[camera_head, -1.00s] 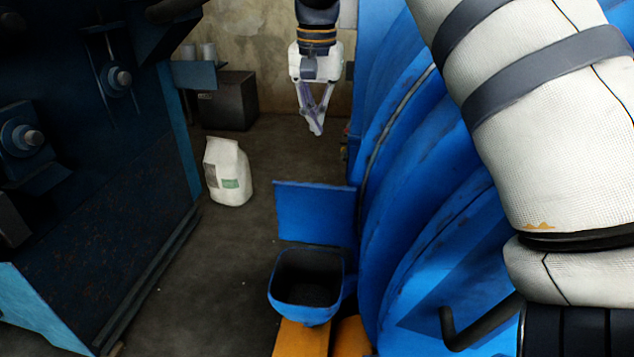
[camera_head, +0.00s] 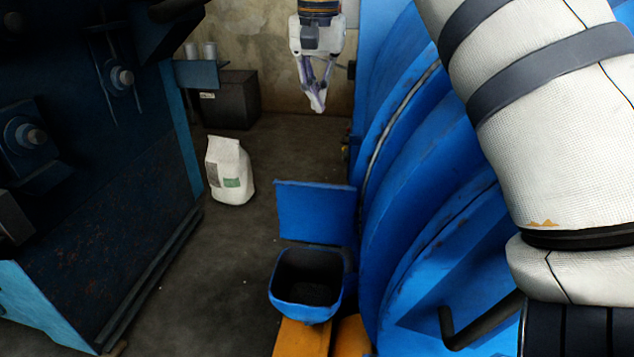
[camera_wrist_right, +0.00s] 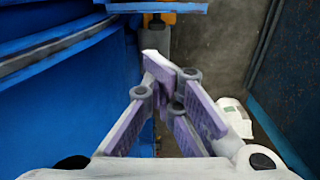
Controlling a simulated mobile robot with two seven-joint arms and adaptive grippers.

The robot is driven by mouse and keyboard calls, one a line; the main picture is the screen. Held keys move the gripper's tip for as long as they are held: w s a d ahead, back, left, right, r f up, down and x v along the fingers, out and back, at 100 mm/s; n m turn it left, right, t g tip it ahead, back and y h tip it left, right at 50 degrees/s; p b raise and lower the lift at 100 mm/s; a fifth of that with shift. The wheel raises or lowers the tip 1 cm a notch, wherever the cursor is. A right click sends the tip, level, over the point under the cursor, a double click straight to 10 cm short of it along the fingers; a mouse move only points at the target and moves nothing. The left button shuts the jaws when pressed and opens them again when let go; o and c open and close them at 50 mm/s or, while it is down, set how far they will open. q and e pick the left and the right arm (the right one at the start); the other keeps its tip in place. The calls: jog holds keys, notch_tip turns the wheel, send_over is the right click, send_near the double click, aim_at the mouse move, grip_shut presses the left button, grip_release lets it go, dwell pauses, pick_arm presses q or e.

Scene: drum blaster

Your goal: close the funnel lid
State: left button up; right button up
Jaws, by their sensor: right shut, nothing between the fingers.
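The funnel (camera_head: 318,315) is a blue open-topped hopper beside the blue drum, low in the middle of the head view. Its flat blue lid (camera_head: 316,212) stands upright at the far edge of the opening, so the funnel is open. My right gripper (camera_head: 318,107) is beyond the lid and above it in the head view, pointing down, shut and empty. Its closed fingers also show in the right wrist view (camera_wrist_right: 155,58). It is apart from the lid. My left gripper is not in view.
The blue ribbed drum (camera_head: 430,170) fills the right side. A white bag (camera_head: 229,172) stands on the floor at the left, near dark machinery (camera_head: 110,230). A dark box (camera_head: 232,98) is by the back wall. The floor between bag and lid is clear.

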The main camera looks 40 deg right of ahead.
notch_tip(320, 180, up, 10)
jog(key=shift+s, duration=0.25)
jog(key=shift+w+f, duration=0.1)
jog(key=shift+f, duration=0.05)
grip_shut()
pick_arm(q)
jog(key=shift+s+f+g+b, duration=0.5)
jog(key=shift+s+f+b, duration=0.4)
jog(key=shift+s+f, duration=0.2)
pick_arm(e)
notch_tip(320, 180, down, 26)
jog(key=w+d+t+h, duration=0.1)
jog(key=d+t+h, duration=0.1)
jog(key=h, duration=0.1)
